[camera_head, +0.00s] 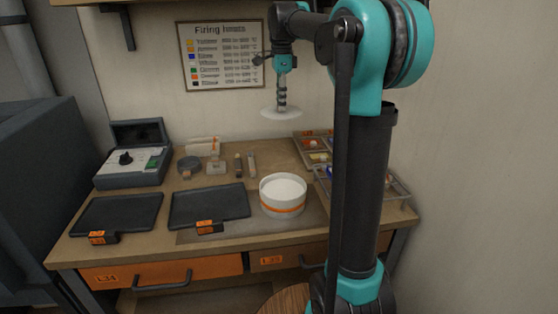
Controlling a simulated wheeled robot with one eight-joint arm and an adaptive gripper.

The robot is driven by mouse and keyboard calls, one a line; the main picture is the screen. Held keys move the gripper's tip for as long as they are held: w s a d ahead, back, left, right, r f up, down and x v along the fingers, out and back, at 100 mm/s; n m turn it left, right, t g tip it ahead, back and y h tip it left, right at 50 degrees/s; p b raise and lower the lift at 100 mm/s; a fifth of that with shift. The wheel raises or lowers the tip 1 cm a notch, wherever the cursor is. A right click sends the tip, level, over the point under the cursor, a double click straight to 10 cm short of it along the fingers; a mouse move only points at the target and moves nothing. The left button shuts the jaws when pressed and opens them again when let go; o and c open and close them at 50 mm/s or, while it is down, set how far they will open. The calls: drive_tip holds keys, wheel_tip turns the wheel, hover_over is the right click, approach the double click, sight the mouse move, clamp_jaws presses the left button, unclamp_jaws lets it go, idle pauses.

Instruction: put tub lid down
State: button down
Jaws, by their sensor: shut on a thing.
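My gripper (281,103) is shut on the tub lid (283,112), a pale, flat, round disc. It holds the lid in the air above the bench, in front of the wall, roughly level and apart from everything below. The tub (283,204), white and round with an orange band, stands uncovered at the middle right of the bench, with pale contents or a pale inside showing. The fingertips are small and partly merge with the lid in this view.
Two dark trays (117,215) (209,206) lie left of the tub. A grey control box (133,166) stands at the back left. Small jars and tools (215,166) sit at the back middle. Racks with coloured items (398,188) are at the right, partly behind my arm.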

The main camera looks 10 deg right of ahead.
drive_tip(key=shift+w+f, duration=0.1)
drive_tip(key=shift+w, duration=0.15)
drive_tip(key=shift+w+f, duration=0.1)
drive_tip(key=shift+f, duration=0.2)
wheel_tip(320, 180, down, 20)
drive_tip(key=shift+r, duration=0.25)
drive_tip(key=c, duration=1.4)
unclamp_jaws()
drive_tip(key=shift+f, duration=0.1)
wheel_tip(320, 180, up, 12)
